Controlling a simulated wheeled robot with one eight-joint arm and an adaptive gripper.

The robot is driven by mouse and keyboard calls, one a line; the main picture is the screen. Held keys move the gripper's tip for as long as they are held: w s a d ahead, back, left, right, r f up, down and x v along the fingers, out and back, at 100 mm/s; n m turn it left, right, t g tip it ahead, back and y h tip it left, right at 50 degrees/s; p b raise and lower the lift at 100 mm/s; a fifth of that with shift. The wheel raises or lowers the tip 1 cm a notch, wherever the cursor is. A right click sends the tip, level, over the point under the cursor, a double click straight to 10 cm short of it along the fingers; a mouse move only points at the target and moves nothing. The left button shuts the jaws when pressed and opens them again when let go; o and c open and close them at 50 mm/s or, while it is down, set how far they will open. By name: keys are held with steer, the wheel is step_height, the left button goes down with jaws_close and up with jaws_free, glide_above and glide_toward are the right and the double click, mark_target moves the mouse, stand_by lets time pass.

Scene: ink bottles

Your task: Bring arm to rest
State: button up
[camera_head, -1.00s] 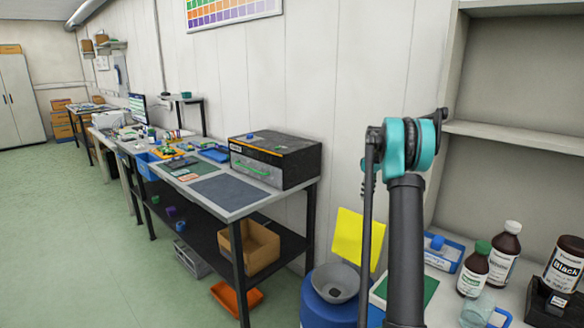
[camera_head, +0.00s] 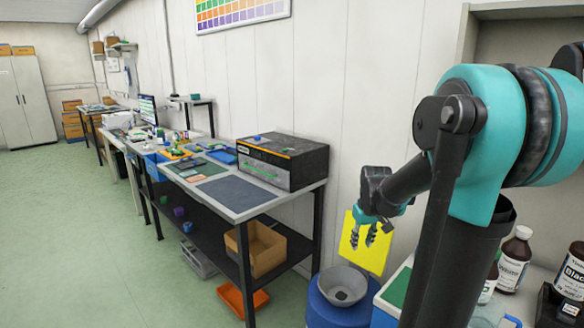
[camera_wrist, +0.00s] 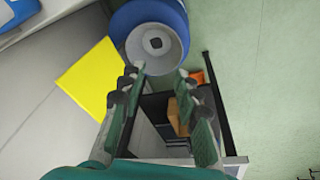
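My gripper (camera_head: 364,236) hangs from my folded arm in the middle right of the head view, in front of a yellow sheet on the wall. Its two fingers point down and stand apart, with nothing between them. In the wrist view my gripper (camera_wrist: 158,82) also shows spread fingers with an empty gap. A grey funnel-like bowl (camera_head: 343,284) on a blue drum (camera_head: 322,312) is below the gripper. Brown bottles (camera_head: 514,262) stand on the bench at the right, partly hidden by my arm.
The yellow sheet (camera_wrist: 88,78) is near the fingers in the wrist view. A workbench (camera_head: 226,208) with a black box (camera_head: 283,160) stands to the left, a cardboard box (camera_head: 262,250) on its lower shelf and an orange tray (camera_head: 240,300) beneath. The green floor at left is clear.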

steer(key=s+a+f+m, duration=0.1)
steer(key=s+f, duration=0.2)
steer(key=s, duration=0.3)
steer(key=s+a+f+m+t, duration=0.1)
steer(key=s+f, duration=0.1)
steer(key=s, duration=0.4)
steer(key=s+a+f, duration=0.1)
steer(key=s+f, duration=0.2)
steer(key=s, duration=0.4)
steer(key=shift+a+f+m, duration=0.2)
steer(key=shift+f+m, duration=0.1)
steer(key=shift+m, duration=0.1)
